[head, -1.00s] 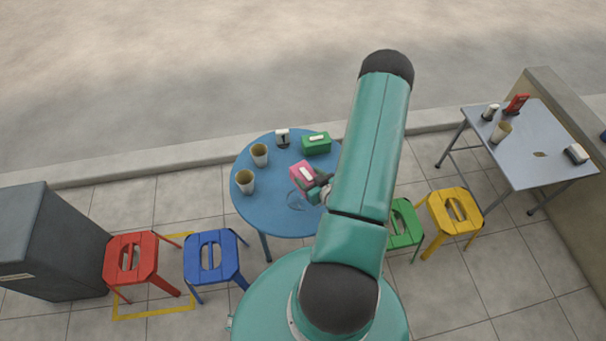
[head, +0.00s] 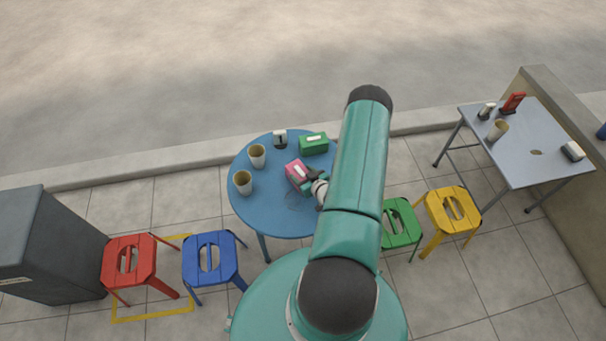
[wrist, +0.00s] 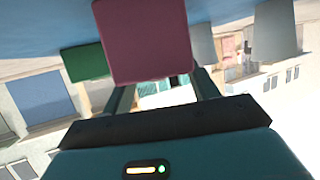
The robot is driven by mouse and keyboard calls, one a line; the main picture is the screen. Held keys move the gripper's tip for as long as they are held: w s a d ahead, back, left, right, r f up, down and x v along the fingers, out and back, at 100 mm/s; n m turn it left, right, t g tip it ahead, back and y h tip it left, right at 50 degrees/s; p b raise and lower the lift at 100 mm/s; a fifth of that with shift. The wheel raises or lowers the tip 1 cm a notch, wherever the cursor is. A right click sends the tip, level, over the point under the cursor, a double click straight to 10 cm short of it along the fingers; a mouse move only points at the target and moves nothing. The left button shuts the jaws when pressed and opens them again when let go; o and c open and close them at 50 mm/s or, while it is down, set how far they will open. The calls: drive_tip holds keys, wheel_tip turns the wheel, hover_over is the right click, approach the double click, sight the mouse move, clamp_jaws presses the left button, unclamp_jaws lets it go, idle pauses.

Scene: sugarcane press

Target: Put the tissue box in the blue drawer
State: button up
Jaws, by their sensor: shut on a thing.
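A pink tissue box (head: 295,169) with a white top slot is at the middle of the round blue table (head: 262,214). My gripper (head: 309,182) is at its lower right side in the head view. In the wrist view the pink box (wrist: 150,42) sits between my fingers (wrist: 162,88), which are shut on it. I cannot tell whether it touches the tabletop. A green tissue box (head: 313,144) stands behind it on the table, also seen in the wrist view (wrist: 85,62). No blue drawer shows in these views.
Two cups (head: 257,155) (head: 243,182) and a small black-and-white holder (head: 280,139) share the blue table. Red (head: 129,262), blue (head: 211,259), green (head: 401,224) and yellow (head: 452,211) stools stand nearby. A grey table (head: 531,165) is right; a dark grey cabinet (head: 62,250) is left.

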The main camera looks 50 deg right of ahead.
drive_tip(key=o, duration=0.6)
drive_tip(key=shift+f, duration=0.1)
drive_tip(key=o, duration=0.4)
